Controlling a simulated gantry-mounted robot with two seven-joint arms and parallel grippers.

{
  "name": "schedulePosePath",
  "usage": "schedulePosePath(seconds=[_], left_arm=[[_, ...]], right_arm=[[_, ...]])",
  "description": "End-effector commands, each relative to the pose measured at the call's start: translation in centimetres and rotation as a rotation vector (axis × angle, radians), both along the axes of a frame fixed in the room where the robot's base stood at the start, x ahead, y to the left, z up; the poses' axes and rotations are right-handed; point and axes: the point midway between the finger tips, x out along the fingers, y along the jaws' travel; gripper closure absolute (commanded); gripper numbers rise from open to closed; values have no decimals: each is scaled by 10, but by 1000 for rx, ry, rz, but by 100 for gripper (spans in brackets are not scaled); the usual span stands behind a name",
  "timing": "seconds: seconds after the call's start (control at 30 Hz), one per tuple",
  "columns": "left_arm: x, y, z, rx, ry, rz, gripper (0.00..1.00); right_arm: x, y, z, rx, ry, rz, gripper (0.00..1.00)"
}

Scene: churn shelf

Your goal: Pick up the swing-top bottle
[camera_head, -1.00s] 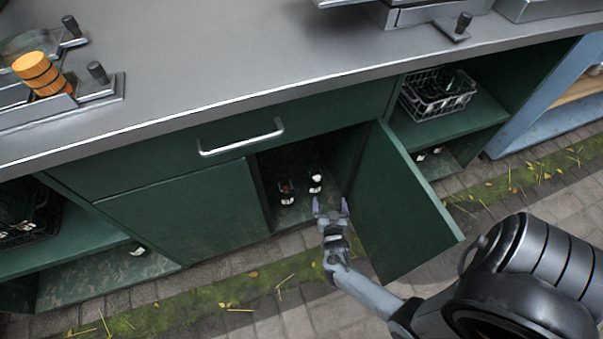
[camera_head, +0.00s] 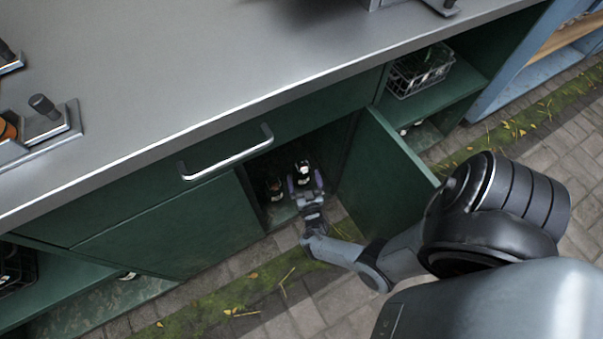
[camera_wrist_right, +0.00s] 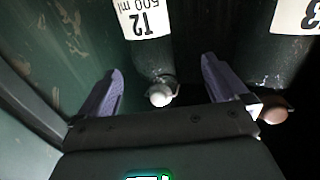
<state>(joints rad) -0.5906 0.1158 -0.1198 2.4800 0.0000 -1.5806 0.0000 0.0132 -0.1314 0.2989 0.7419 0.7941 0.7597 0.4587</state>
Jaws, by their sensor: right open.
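A dark bottle (camera_wrist_right: 152,55) with a white "T2 500 ml" label and a pale ball-like stopper stands inside the open cupboard. In the head view this bottle (camera_head: 302,169) is at the gripper's tips. My right gripper (camera_head: 305,182) is open at the cupboard mouth. In the right wrist view its purple fingers (camera_wrist_right: 162,75) lie to either side of the stopper and neck, with no clear contact. A second dark bottle (camera_wrist_right: 290,55) with a brownish stopper stands beside it; in the head view it is left of the gripper (camera_head: 273,187). My left gripper is out of view.
The open green door (camera_head: 385,165) stands close right of my right gripper. The cupboard's inner wall is close on the left in the wrist view (camera_wrist_right: 50,50). The grey counter (camera_head: 200,80) overhangs above. A wire crate (camera_head: 420,70) sits on the right shelf.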

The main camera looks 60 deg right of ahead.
Motion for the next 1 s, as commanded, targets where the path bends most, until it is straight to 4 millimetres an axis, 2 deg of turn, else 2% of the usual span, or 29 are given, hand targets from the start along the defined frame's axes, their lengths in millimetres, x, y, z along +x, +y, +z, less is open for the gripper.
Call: schedulePosePath(seconds=[0.17,0.43,0.8,0.87,1.0], left_arm=[[5,0,-4,0,-12,-1,62],[5,1,-19,6,-12,-4,62],[4,2,-20,8,-11,-6,62],[4,2,-20,7,-11,-6,62],[4,2,-20,7,-11,-5,62]], right_arm=[[7,-10,-3,-1,-1,1,0],[27,-37,-5,0,-1,0,0],[33,-42,-3,1,0,0,0],[33,-42,-3,1,0,0,8],[32,-42,-3,1,0,0,29]])
